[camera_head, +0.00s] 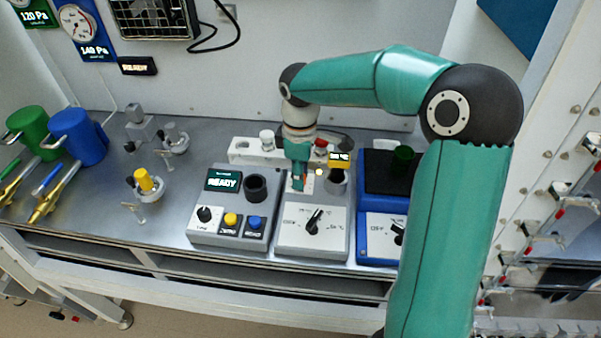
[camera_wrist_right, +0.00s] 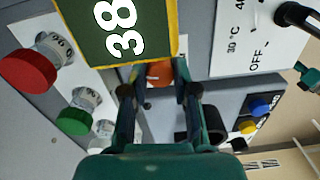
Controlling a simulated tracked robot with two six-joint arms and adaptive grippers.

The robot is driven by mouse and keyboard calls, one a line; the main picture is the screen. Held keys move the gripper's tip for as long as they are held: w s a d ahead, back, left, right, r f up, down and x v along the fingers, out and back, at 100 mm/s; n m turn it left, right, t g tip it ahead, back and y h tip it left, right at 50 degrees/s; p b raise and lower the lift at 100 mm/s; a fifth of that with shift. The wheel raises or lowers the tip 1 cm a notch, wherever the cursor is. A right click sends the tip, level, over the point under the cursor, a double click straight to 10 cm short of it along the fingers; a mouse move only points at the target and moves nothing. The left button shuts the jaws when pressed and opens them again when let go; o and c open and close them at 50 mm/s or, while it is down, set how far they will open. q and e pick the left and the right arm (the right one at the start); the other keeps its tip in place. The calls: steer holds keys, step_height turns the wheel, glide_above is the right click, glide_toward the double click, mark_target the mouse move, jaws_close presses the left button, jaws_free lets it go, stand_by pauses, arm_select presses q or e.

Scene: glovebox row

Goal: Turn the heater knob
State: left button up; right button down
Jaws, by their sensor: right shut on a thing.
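The heater is a grey box (camera_head: 331,244) in the middle of the bench. Its black heater knob (camera_head: 313,222) sits on a white dial panel marked OFF at one end. In the right wrist view a black knob (camera_wrist_right: 295,15) and a panel with temperature marks show at the upper right. My right gripper (camera_head: 298,182) points down at the back left of the heater, behind the knob and apart from it. In its wrist view, the fingers (camera_wrist_right: 158,82) are around an orange-topped thing (camera_wrist_right: 159,72), whose lower part is hidden. My left gripper is out of view.
A yellow-framed display (camera_wrist_right: 125,30) reads 38 close to my fingers. A grey READY box (camera_head: 205,233) stands left of the heater, a blue box (camera_head: 366,252) right. A white rack (camera_head: 240,147) with capped vials is behind. A yellow-topped holder (camera_head: 144,180) stands left.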

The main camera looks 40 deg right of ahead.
steer(key=shift+w+r+m, duration=0.1)
steer(key=shift+w+m, duration=0.05)
steer(key=shift+m, duration=1.35)
steer(key=c, duration=1)
jaws_free()
steer(key=shift+o, duration=0.6)
step_height(320, 180, up, 12)
steer(key=shift+d, duration=0.1)
